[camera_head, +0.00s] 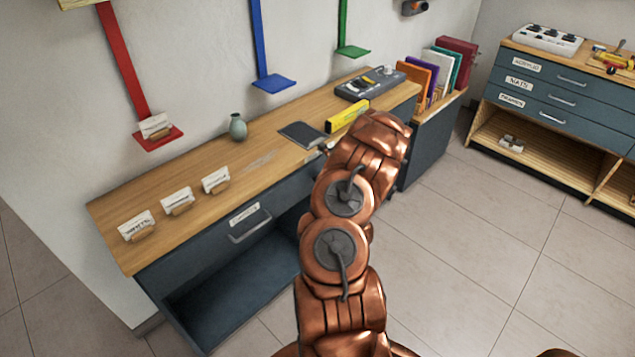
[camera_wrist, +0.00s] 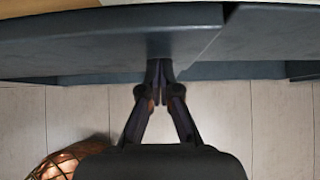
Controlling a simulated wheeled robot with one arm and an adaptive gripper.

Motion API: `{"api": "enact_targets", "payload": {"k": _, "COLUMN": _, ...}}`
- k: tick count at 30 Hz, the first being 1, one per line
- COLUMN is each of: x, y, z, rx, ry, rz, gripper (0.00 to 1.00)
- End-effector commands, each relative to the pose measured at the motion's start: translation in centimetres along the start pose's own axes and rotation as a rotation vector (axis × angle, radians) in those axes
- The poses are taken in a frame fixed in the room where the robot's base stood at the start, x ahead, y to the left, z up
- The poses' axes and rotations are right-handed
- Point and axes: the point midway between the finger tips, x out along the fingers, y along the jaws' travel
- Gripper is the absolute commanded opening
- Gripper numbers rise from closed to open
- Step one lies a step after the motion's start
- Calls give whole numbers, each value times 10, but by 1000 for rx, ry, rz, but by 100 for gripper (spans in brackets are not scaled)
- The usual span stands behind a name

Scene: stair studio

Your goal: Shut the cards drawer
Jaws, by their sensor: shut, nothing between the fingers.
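The desk (camera_head: 262,140) has a dark blue front. A drawer (camera_head: 215,240) with a small white label (camera_head: 245,213) and a grey bar handle (camera_head: 250,228) is at its left; the label is too small to read surely. It looks about flush with the desk. The part of the front further right is hidden by my arm. My gripper is hidden in the head view. In the wrist view my gripper (camera_wrist: 160,72) is shut and empty, its tips at the lower edge of a dark panel (camera_wrist: 100,38); contact cannot be told. A slanted seam separates this panel from another (camera_wrist: 265,40).
On the desk are card holders (camera_head: 177,202), a vase (camera_head: 238,127), a dark pad (camera_head: 302,134), a yellow box (camera_head: 347,116) and a control panel (camera_head: 370,84). Folders (camera_head: 440,65) stand beyond. A drawer cabinet (camera_head: 560,95) is at right. The tiled floor (camera_head: 450,230) between is clear.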

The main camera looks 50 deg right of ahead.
Motion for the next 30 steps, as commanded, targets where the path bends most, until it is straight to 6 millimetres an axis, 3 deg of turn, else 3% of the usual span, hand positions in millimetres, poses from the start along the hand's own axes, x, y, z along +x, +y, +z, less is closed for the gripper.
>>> {"api": "enact_targets", "payload": {"k": 21, "x": 14, "y": 0, "z": 19, "rx": -5, "ry": -6, "rz": 0, "gripper": 0}}
{"api": "enact_targets", "payload": {"k": 30, "x": -3, "y": -2, "z": 1, "rx": 5, "ry": -5, "rz": -3, "gripper": 0}}
